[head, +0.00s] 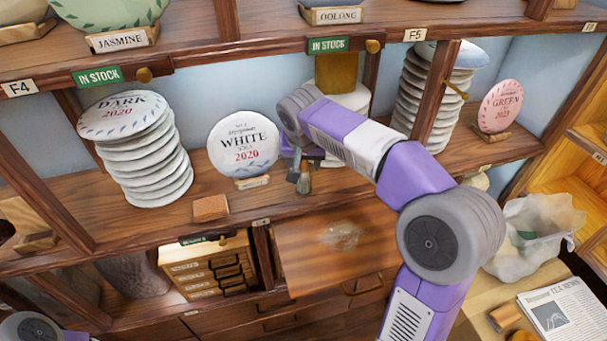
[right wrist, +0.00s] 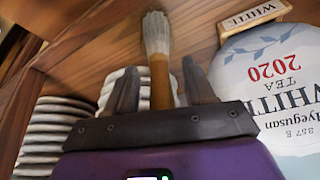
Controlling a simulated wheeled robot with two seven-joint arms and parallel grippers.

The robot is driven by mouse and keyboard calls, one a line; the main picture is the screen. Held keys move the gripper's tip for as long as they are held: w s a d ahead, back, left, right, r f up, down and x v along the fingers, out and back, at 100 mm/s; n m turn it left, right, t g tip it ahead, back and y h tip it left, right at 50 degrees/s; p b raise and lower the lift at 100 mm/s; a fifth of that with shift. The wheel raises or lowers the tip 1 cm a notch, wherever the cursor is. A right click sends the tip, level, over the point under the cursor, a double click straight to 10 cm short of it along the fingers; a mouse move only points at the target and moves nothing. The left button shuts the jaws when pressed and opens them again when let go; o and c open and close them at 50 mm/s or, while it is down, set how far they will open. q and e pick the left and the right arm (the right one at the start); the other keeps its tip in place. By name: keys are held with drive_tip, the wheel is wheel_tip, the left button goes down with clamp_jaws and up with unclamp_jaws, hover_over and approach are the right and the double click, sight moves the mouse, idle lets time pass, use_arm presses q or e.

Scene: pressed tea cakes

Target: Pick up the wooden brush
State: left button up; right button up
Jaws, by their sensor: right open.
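The wooden brush (right wrist: 159,75) has a brown handle and a pale grey bristle head. In the right wrist view its handle runs between the two dark fingers of my right gripper (right wrist: 160,68), with a gap on each side, and the bristles stick out past the fingertips. My right gripper is open. In the head view my right gripper (head: 303,168) hangs at the middle shelf, right of the white tea cake (head: 243,145); only the bristle end of the brush (head: 305,184) shows below it. The rest of the brush is hidden. My left gripper is out of view.
A tall stack of dark tea cakes (head: 155,165) stands left and another stack (head: 418,95) stands right behind my arm. A small wooden block (head: 210,208) lies near the shelf's front edge. Below, a drawer (head: 300,252) is pulled out.

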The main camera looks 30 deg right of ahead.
drive_tip(key=shift+w+f, duration=0.1)
drive_tip(key=shift+f, duration=0.05)
drive_tip(key=shift+c, duration=0.3)
clamp_jaws()
